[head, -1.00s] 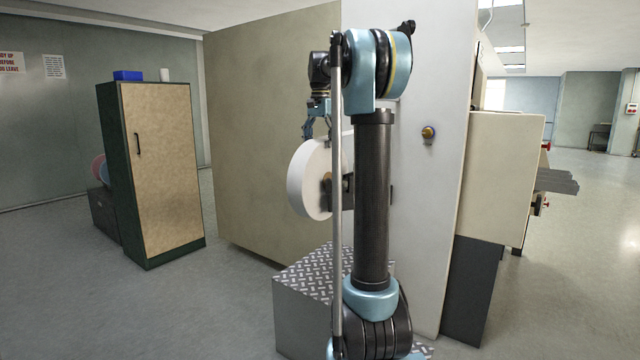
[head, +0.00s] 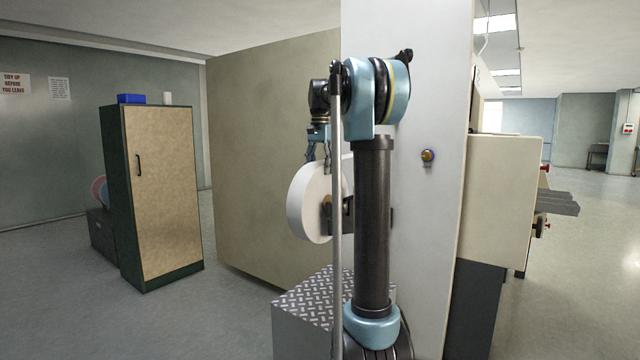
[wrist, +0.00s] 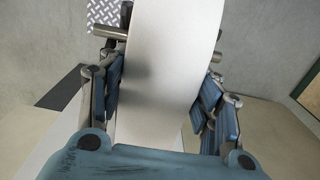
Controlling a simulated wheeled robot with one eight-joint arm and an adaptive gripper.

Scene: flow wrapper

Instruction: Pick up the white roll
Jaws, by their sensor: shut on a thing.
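The white roll (head: 309,203) is a thick white disc standing on edge beside the machine's side, partly hidden behind my arm in the head view. A brown core and a dark spindle or holder show at its middle. My gripper (head: 318,158) reaches down onto the top of the roll. In the wrist view the roll (wrist: 165,70) fills the space between the blue finger pads of my gripper (wrist: 160,105), which is shut on its two flat sides. I cannot tell whether the roll is still on the spindle.
A diamond-plate step (head: 300,300) stands below the roll. The large beige machine panel (head: 265,150) is behind it and a white panel (head: 425,220) to the right. A cabinet (head: 165,195) with a blue bin (head: 131,98) on top stands at left. Open floor lies between.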

